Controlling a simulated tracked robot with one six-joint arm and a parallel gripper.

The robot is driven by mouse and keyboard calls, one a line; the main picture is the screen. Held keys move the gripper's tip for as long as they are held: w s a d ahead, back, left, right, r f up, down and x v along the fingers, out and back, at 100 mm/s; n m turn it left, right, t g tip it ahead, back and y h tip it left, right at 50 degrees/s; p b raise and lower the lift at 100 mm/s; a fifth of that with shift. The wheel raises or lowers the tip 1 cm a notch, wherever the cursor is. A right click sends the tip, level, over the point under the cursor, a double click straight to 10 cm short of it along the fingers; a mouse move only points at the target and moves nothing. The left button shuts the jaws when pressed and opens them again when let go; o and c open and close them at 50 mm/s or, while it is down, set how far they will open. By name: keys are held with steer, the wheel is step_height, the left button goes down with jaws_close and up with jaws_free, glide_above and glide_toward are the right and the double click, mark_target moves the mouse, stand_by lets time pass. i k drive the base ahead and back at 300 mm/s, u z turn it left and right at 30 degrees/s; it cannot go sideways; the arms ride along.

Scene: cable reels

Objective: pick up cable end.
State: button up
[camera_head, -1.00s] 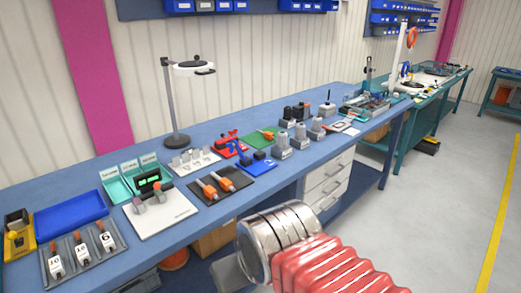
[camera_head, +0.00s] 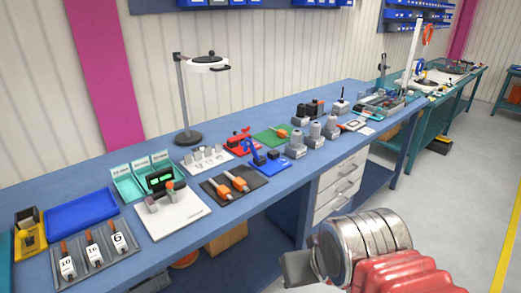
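I cannot make out a cable end or a cable reel in this view. My arm, with red bellows and a polished ringed metal section, reaches in at the lower right, in front of the bench. A dark grey block at its left end seems to be part of my gripper (camera_head: 298,268). No separate fingertips show, so its opening cannot be told. It is in front of the bench edge, apart from the tools on top, and nothing is seen held in it.
The long blue workbench (camera_head: 190,244) carries a black mat (camera_head: 250,187) with orange-handled tools, a white board (camera_head: 187,220), a blue tray (camera_head: 82,212), a lamp (camera_head: 186,100) and several grey fixtures. White drawers (camera_head: 336,190) are under it. The floor (camera_head: 450,190) at right is clear.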

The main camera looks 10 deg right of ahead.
mark_target(281, 132)
steer(key=u, duration=0.1)
steer(key=i, duration=0.95)
steer(key=u, duration=2.5)
